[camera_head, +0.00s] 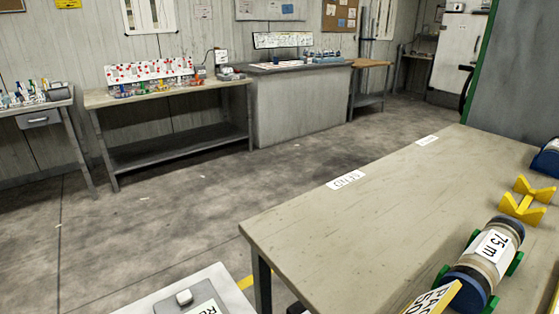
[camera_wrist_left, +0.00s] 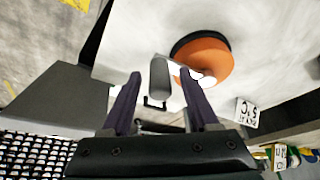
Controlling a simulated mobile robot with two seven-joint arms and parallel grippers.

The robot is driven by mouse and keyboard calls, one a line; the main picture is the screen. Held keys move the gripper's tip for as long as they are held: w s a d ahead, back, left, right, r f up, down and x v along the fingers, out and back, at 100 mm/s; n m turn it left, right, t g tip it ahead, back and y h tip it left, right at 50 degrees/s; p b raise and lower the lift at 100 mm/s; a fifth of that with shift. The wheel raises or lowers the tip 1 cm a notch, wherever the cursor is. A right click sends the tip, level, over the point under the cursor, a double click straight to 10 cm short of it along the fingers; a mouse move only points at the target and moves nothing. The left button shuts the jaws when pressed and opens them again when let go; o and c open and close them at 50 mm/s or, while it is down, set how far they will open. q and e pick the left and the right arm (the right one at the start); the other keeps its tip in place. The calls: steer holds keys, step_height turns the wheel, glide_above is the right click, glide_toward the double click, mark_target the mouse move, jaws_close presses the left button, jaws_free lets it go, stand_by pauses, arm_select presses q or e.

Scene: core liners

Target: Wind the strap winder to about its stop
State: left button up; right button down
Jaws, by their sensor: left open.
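My left gripper (camera_wrist_left: 160,82) shows in the left wrist view, with its two dark purple fingers apart. A grey upright handle (camera_wrist_left: 160,75) with a thin dark bracket at its foot stands between the fingertips; I cannot tell whether they touch it. An orange disc (camera_wrist_left: 206,60) with a dark rim lies just right of the handle, over a pale surface. I take the handle and disc for parts of the strap winder, but its full shape and wound position are not clear. My right gripper is in neither view.
In the head view, a large table (camera_head: 330,215) carries a "75 m" roll (camera_head: 490,255) on green supports and a yellow V-shaped stand (camera_head: 525,203). Benches line the far wall; the floor between is clear.

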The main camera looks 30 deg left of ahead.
arm_select(q)
steer(key=p+v, duration=0.4)
steer(key=v, duration=0.6)
stand_by(0.3)
